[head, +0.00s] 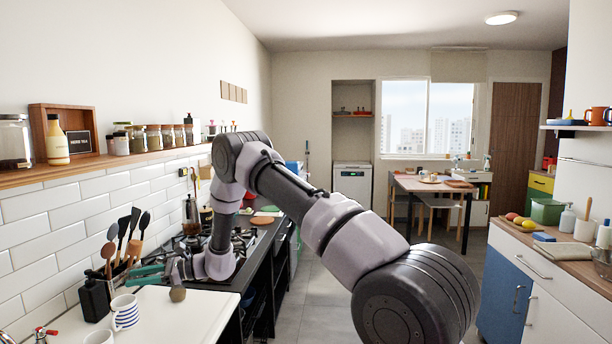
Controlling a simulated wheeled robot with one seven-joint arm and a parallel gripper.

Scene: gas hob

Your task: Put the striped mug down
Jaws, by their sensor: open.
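The striped mug (124,312), white with blue stripes, stands upright on the white worktop (185,318) at the lower left. My gripper (132,276) has teal fingers and points left, just beyond the mug in the picture. The fingers are spread apart with nothing seen between them. The mug appears to be outside the gripper; whether a finger touches it cannot be told from this view.
Several utensils (127,228) and a dark bottle (94,299) stand close behind the mug. A plain white mug (99,338) is at the bottom edge. The gas hob (243,243) lies beyond the worktop.

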